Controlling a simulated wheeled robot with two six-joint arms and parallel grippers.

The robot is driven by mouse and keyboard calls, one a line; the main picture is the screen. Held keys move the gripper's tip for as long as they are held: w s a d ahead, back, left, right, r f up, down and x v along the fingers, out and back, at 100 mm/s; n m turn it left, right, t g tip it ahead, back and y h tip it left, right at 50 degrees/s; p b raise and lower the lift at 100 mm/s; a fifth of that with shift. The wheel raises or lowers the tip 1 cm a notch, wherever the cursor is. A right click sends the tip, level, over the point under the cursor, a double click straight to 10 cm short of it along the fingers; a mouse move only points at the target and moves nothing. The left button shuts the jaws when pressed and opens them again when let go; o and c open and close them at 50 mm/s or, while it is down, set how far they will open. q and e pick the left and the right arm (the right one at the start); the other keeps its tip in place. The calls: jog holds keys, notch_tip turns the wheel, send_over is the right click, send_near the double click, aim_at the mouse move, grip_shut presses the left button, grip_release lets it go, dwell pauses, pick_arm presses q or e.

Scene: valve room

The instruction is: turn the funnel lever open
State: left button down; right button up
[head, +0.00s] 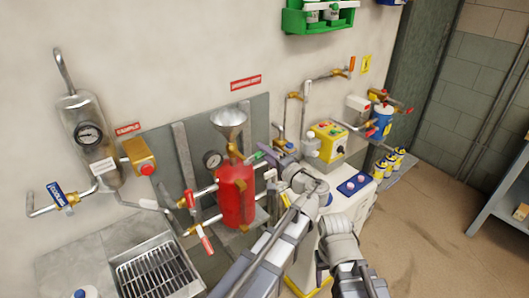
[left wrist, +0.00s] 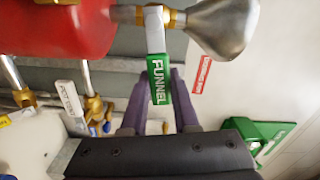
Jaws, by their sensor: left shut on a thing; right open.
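The funnel lever is a green handle labelled FUNNEL (left wrist: 159,80), on a pale stem below the metal funnel in the left wrist view. In the head view the lever (head: 257,155) shows as a small green tip beside the funnel (head: 229,120), above the red tank (head: 235,192). My left gripper (left wrist: 160,101) is shut on the lever, with one purple finger on each side of it. It also shows in the head view (head: 265,157), partly hidden by its wrist. My right arm shows at the lower right of the head view, but I cannot make out its gripper fingers.
A pressure gauge (head: 212,159) stands left of the funnel. Red-handled valves (head: 206,243) and pipes are at the tank's left. A yellow control box (head: 328,140) and a white cabinet with a blue panel (head: 354,184) are to the right. Open floor (head: 420,235) lies at the right.

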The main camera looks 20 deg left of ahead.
aim_at(258, 153)
pick_arm(q)
jog(key=r+n, duration=0.1)
jog(key=n+p, duration=0.1)
jog(key=n, duration=0.1)
jog(key=r+n+p, duration=0.1)
jog(key=shift+s+a+r+n, duration=0.3)
jog(key=shift+s, duration=0.1)
jog(key=n, duration=0.1)
jog(key=r+n+p, duration=0.1)
jog(key=s+a+n, duration=0.1)
jog(key=shift+s+r+n+p, duration=0.1)
jog(key=shift+r+n+p, duration=0.15)
jog(key=shift+n+p, duration=0.15)
jog(key=shift+s+a+r+n+p, duration=0.2)
jog(key=shift+s+a+n, duration=0.25)
jog(key=shift+n, duration=0.8)
jog(key=shift+s+a+r+n+p, duration=0.15)
jog(key=shift+s+a+n, duration=0.3)
jog(key=shift+n, duration=0.85)
jog(key=shift+s+a+r+n+p, duration=0.25)
jog(key=shift+s+n, duration=0.35)
jog(key=shift+n, duration=0.65)
jog(key=c, duration=0.7)
grip_release()
jog(key=shift+o, duration=0.2)
